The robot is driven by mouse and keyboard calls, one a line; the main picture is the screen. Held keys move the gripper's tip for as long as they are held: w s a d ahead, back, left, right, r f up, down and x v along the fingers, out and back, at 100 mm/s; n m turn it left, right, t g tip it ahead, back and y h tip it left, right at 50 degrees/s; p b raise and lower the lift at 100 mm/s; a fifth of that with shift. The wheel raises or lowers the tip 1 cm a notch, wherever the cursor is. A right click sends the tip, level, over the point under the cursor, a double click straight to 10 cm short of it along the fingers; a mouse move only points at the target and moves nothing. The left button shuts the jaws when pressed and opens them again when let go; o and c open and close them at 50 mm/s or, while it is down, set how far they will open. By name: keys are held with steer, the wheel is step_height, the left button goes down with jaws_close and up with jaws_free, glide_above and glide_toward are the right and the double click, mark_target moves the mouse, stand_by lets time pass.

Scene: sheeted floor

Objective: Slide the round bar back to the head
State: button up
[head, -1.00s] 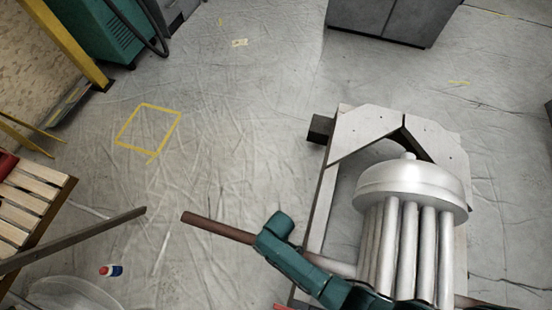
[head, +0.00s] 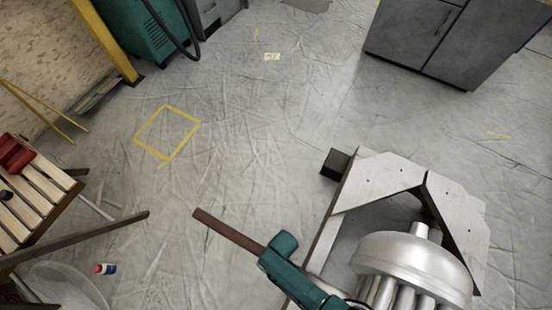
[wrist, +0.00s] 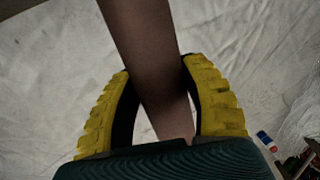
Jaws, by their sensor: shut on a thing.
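A long brown bar (head: 228,231) slants over the floor in the head view. Its free end points up and left, and its other end runs into a teal part (head: 290,262). In the wrist view the bar (wrist: 145,45) runs down from the top edge between the yellow ribbed fingers of my gripper (wrist: 157,75), which is shut on it. A dark teal ridged part covers the bottom of that view. The fingers do not show in the head view. A silver domed piece (head: 405,258) over upright tubes stands at the lower right; I cannot tell whether it is the head.
A grey metal frame (head: 372,182) stands beside the domed piece. A slatted wooden stand (head: 38,195), a grey beam (head: 105,228) and a small bottle (head: 105,269) are at the left. A grey cabinet (head: 425,40) is at the back.

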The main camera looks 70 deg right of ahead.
steer(key=o, duration=1.3)
steer(key=shift+d, duration=0.3)
steer(key=shift+c, duration=0.2)
steer(key=shift+a, duration=0.1)
step_height(320, 180, up, 12)
steer(key=d, duration=0.2)
steer(key=shift+d, duration=0.15)
steer(key=shift+s+f, duration=0.1)
